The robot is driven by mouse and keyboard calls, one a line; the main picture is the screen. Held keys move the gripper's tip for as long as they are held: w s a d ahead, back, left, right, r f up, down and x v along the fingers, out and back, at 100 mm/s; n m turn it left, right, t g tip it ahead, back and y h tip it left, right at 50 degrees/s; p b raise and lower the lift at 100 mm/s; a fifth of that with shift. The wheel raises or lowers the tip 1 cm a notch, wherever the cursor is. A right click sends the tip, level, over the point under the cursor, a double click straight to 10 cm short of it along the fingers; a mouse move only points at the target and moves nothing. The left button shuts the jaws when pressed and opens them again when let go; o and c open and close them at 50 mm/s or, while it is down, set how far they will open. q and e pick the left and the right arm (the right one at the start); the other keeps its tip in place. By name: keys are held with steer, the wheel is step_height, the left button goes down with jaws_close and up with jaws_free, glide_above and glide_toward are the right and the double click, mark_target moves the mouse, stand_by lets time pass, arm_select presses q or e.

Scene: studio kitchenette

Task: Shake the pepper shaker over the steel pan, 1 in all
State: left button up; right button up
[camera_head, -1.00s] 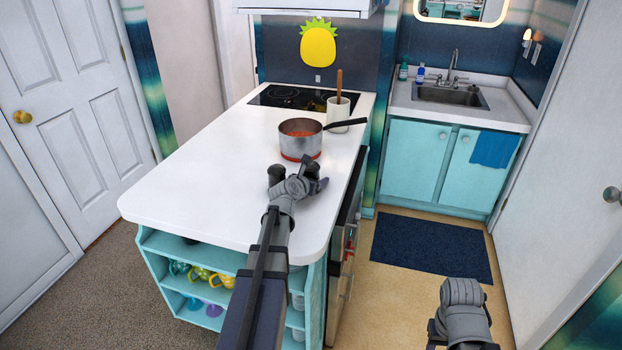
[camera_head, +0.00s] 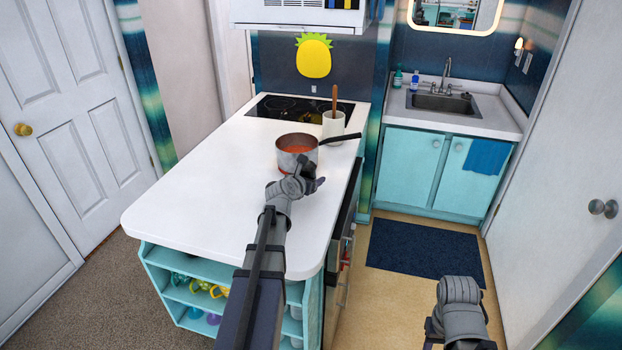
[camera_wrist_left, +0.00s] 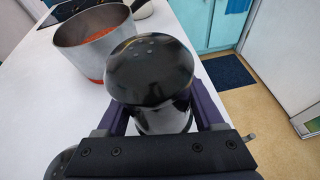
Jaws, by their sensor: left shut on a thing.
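The pepper shaker (camera_wrist_left: 155,75) is black and glossy, with a domed top and small holes. In the left wrist view it sits between the fingers of my left gripper (camera_wrist_left: 160,118), which is shut on it. In the head view the shaker (camera_head: 307,164) shows as a small dark shape just in front of the pan, beyond my left gripper (camera_head: 303,178). The steel pan (camera_head: 287,158) holds red food and has a dark handle pointing right; it also shows at the upper left of the wrist view (camera_wrist_left: 82,55). My right arm is at the lower right, its fingertips not visible.
A white crock (camera_head: 334,128) with a wooden utensil stands behind the pan handle, near the black cooktop (camera_head: 290,106). The white counter (camera_head: 210,180) is clear to the left. A dark rounded thing (camera_wrist_left: 60,163) shows at the wrist view's lower left.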

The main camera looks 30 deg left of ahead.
mark_target(311, 167)
arm_select(q)
steer(key=shift+r+p, duration=1.2)
steer(key=shift+r, duration=0.65)
arm_select(e)
steer(key=shift+r, duration=1.85)
arm_select(q)
steer(key=shift+r, duration=0.1)
